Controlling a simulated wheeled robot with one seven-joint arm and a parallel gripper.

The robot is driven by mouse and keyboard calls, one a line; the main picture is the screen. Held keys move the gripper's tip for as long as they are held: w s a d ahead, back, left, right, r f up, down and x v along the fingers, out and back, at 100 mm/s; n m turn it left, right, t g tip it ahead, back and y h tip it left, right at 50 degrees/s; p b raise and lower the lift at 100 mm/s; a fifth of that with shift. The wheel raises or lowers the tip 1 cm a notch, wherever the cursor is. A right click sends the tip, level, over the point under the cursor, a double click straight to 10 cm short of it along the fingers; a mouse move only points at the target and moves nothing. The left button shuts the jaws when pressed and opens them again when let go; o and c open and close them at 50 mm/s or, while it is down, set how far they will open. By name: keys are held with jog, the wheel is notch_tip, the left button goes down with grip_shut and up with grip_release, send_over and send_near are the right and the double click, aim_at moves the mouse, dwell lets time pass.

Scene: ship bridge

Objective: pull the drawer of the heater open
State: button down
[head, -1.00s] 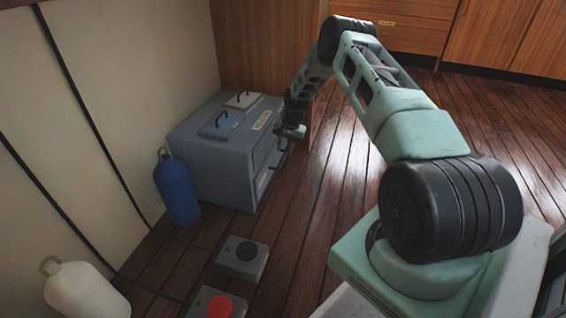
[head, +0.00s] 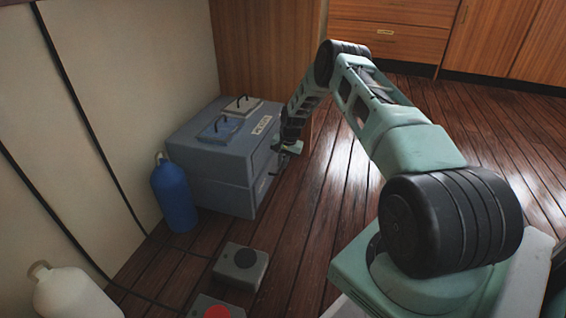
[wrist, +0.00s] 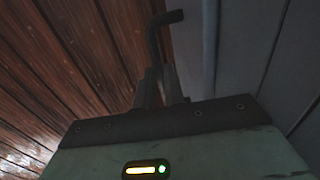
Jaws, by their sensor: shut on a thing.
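The heater (head: 208,165) is a blue-grey box on the floor against the wall, with two small handled lids on top and a pale label. My gripper (head: 287,148) is at its right-hand front face. In the wrist view my gripper (wrist: 161,92) is shut on a dark bent bar handle (wrist: 164,24), whose free end sticks out beyond the fingers. The heater's grey face (wrist: 240,50) lies close on the right. The drawer front is mostly turned away or behind my arm in the head view, so I cannot tell how far it stands out.
A blue bottle (head: 172,195) stands by the heater's left side. A white bottle (head: 72,293) is at the lower left. Two grey boxes, one with a black button (head: 241,266) and one with a red button (head: 217,312), lie in front.

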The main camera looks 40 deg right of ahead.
jog(key=s+d+p, duration=0.5)
jog(key=s, duration=0.4)
jog(key=s+d+p, duration=0.5)
jog(key=s+d, duration=0.1)
jog(key=s, duration=0.4)
jog(key=shift+s+d, duration=0.3)
jog(key=c, duration=1.5)
grip_release()
jog(key=s+r+p, duration=0.1)
jog(key=r+p, duration=0.1)
jog(key=r, duration=0.3)
jog(key=s+d+r+p, duration=0.1)
jog(key=r+p, duration=0.2)
jog(key=r, duration=0.3)
jog(key=r+p, duration=0.2)
jog(key=r, duration=0.4)
jog(key=shift+s+d+p, duration=0.35)
jog(key=shift+s, duration=0.05)
